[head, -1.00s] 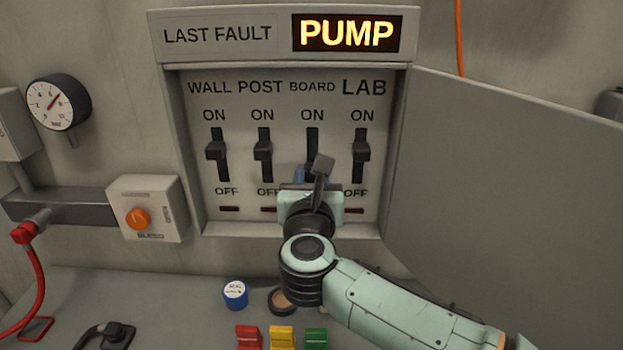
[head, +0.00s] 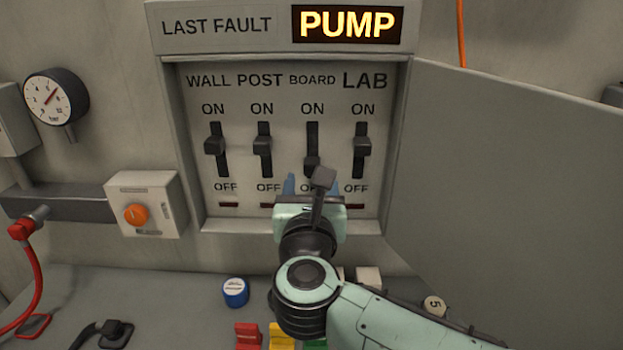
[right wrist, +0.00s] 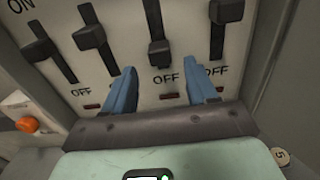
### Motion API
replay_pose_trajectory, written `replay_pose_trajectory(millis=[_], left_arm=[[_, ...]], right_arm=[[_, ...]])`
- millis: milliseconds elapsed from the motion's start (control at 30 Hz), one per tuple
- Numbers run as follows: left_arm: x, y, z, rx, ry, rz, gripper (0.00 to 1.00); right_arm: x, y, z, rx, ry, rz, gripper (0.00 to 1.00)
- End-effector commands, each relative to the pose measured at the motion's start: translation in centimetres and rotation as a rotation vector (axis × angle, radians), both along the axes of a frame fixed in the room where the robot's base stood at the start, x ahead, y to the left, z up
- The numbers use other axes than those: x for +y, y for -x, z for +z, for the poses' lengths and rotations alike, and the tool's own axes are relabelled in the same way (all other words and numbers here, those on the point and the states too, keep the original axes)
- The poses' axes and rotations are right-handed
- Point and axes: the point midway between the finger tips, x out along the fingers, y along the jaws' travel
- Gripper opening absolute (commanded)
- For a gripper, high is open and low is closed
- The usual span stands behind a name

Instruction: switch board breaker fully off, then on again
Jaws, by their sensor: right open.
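The board breaker (head: 312,163) is the third of the switches in the wall panel (head: 193,150). Its dark handle sits low in its slot, near the OFF label, lower than the other handles. It also shows in the right wrist view (right wrist: 159,52), at or close to the slot's lower end. My right gripper (head: 312,186) is open, just below the handle. In the right wrist view its blue fingers (right wrist: 162,90) are spread, with the board's OFF label between and beyond them and nothing held. In the head view my wrist partly covers that label. My left gripper is not in view.
The wall (head: 215,147), post (head: 262,145) and lab (head: 361,147) breakers have handles around mid-slot. The panel door (head: 510,170) stands open at the right. An orange knob (head: 136,214) is at the left.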

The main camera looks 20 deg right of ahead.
Motion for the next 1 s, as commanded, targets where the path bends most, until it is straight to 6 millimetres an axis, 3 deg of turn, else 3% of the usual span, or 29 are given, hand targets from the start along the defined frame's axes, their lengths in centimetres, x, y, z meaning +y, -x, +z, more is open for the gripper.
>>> replay_pose_trajectory(millis=[200, 400, 600, 1000], left_arm=[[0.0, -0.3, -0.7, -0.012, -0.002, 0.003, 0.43], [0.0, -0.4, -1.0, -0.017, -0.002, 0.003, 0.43], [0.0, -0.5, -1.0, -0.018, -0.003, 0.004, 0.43], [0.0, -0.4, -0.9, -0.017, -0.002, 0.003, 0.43]], right_arm=[[1.4, 4.9, -0.1, 0.0, 0.0, 0.003, 0.57], [2.2, 7.8, -0.1, 0.001, 0.001, 0.0, 0.57], [2.5, 8.8, -0.1, 0.002, 0.001, -0.001, 0.57], [2.2, 8.6, 0.0, 0.003, -0.001, -0.006, 0.57]])
